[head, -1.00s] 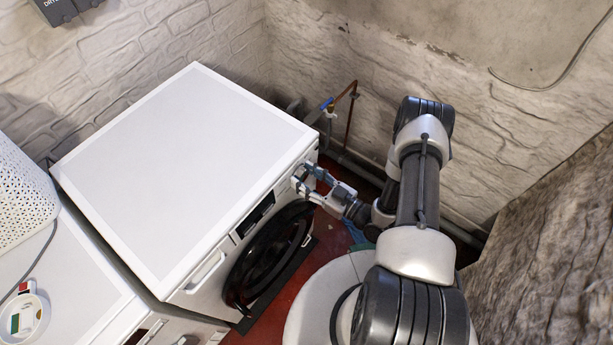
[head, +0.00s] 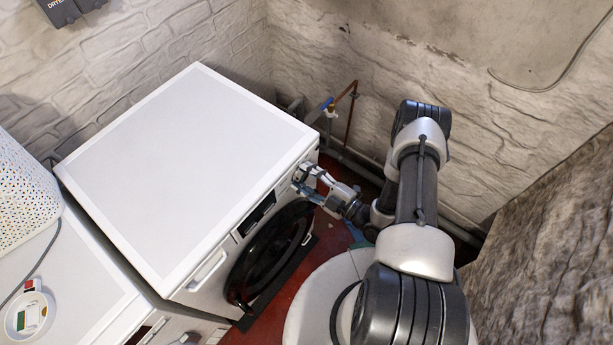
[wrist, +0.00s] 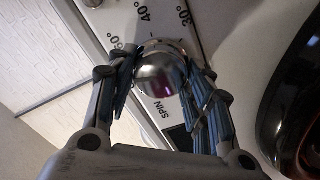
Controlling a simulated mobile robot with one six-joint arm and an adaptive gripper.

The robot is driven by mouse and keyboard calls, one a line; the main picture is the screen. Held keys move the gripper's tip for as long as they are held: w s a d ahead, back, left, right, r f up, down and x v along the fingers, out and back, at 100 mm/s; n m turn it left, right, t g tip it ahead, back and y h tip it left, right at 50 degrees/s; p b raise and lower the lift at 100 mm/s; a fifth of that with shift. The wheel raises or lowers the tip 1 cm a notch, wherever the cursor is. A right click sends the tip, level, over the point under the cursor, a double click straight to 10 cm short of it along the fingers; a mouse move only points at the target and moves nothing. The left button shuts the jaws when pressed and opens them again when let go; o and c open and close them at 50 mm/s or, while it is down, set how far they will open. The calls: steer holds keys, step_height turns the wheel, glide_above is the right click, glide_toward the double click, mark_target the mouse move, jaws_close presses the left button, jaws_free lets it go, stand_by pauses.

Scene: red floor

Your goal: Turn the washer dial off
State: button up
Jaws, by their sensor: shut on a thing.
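The white washer (head: 185,170) stands against the brick wall, with its dark round door (head: 268,255) on the front. The silver washer dial (wrist: 160,70) shows in the wrist view on the white control panel, with temperature marks above it and the word SPIN below. My gripper (head: 302,180) is at the upper right of the washer's front. In the wrist view its fingers (wrist: 162,85) lie on either side of the dial and are closed on it. The dial's pointer and the exact setting cannot be made out.
A second white appliance (head: 75,290) stands to the left, with a white perforated basket (head: 25,200) and a small round dish (head: 30,315) on top. Pipes with a blue valve (head: 328,103) run along the wall behind my gripper. A rough stone wall (head: 550,240) is at the right.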

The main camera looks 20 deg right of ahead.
steer(key=shift+n+p, duration=0.3)
steer(key=shift+n, duration=1.4)
steer(key=o, duration=1)
steer(key=shift+o, duration=0.2)
steer(key=v, duration=1.2)
